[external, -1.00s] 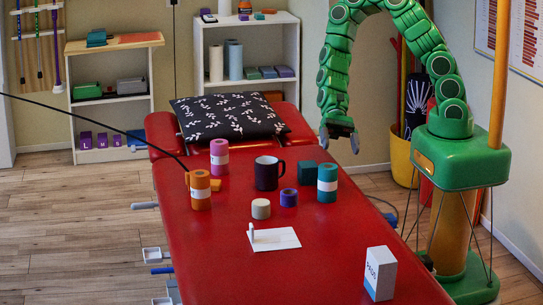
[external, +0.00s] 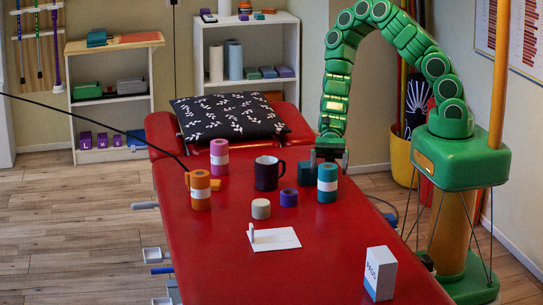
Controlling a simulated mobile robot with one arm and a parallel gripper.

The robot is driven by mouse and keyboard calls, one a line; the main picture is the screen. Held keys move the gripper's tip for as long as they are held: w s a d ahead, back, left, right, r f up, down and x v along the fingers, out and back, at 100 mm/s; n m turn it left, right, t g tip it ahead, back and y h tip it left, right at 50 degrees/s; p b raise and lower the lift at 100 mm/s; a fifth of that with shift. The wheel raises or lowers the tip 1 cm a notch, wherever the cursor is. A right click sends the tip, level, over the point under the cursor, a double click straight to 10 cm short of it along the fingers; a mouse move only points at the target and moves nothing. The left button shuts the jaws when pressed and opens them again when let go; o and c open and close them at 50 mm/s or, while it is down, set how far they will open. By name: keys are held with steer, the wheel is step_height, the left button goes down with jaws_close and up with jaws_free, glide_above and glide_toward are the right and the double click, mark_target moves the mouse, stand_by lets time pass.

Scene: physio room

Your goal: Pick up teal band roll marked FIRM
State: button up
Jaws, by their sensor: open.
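A teal band roll (external: 327,190) with a white label stands upright on the red treatment table (external: 235,262), right of the dark mug. The label's words are too small to read. A pink roll (external: 219,149) and an orange roll (external: 201,201), also with pale labels, stand further left. My gripper (external: 329,163) is open and points down just above and behind the teal roll. I cannot tell whether its fingers touch the roll.
A dark mug (external: 267,174), a teal block (external: 306,173), a purple roll (external: 289,197) and a cream roll (external: 261,208) stand close by. A patterned pillow (external: 229,117) is at the back.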

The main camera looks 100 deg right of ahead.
mark_target(327, 186)
steer(key=shift+x, duration=2.7)
steer(key=c, duration=1.3)
steer(key=shift+o, duration=0.2)
